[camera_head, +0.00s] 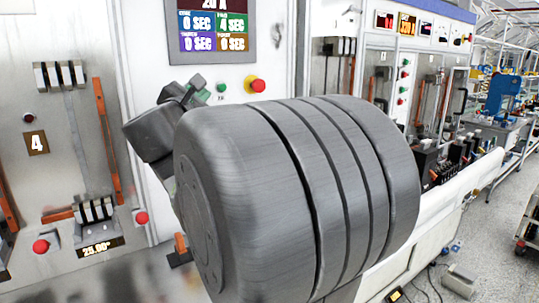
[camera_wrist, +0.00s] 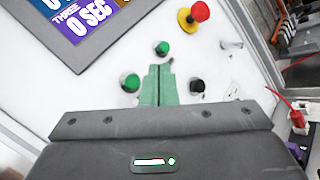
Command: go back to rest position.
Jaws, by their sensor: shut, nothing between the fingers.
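My gripper (camera_head: 196,84) is in front of the white control panel, below the display. In the wrist view its two green fingers (camera_wrist: 158,72) are closed together with nothing between them. They point at the panel among its buttons: a green button (camera_wrist: 161,48) just beyond the tips, another green button (camera_wrist: 130,83) to the left and a black knob (camera_wrist: 197,86) to the right. I cannot tell whether the tips touch the panel. My large grey arm link covers the middle of the head view and hides the lower panel.
A display (camera_head: 212,30) is above the gripper. A red-and-yellow stop button (camera_head: 255,84) is to its right, also in the wrist view (camera_wrist: 194,15). A breaker bay marked 4 (camera_head: 37,143) is at left. More test stations line the right. Grey floor (camera_head: 500,215) is open at far right.

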